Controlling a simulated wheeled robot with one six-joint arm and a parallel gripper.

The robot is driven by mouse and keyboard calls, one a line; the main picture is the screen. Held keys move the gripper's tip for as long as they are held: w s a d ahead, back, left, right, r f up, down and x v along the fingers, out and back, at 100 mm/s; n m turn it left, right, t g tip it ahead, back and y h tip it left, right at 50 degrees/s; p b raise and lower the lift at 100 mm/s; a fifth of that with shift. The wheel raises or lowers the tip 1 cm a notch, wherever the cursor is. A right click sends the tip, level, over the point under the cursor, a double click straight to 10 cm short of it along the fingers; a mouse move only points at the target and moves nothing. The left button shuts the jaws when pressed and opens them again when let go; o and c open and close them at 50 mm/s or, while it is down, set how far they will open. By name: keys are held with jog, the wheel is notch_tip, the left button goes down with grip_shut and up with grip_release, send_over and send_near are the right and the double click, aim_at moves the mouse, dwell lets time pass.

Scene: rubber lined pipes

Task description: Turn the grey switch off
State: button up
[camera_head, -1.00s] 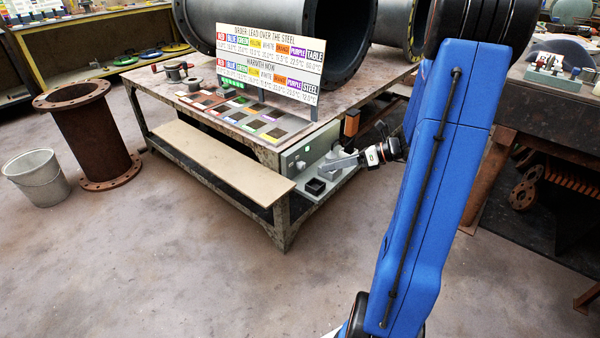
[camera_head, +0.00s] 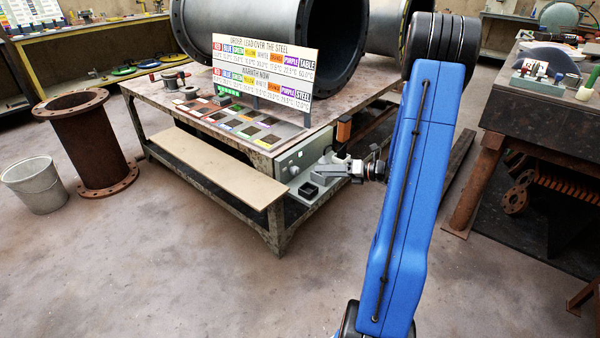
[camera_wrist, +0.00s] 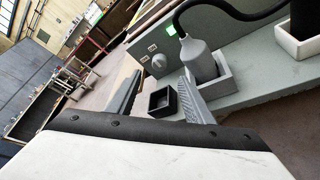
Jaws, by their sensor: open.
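A grey control box (camera_head: 310,150) sits at the right end of the workbench, and its front panel faces me. In the wrist view, the panel (camera_wrist: 140,48) carries a round grey switch knob (camera_wrist: 159,61) and a lit green lamp (camera_wrist: 171,30) above it. The knob also shows in the head view (camera_head: 294,170), too small to tell its setting. My gripper (camera_wrist: 160,77) is open and empty, its two fingers apart. In the wrist view the knob appears just beyond and between the fingertips, with no contact visible. In the head view my gripper (camera_head: 324,166) is right of the knob.
A small black open box (camera_wrist: 162,101) lies below the panel, between the fingers in view. A grey bottle-like tool (camera_wrist: 199,58) with a black cable stands in a holder to the right. The bench shelf (camera_head: 215,168) projects at front left.

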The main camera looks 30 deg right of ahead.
aim_at(298, 171)
jog(key=x, duration=1.1)
jog(key=shift+a, duration=0.1)
jog(key=c, duration=1)
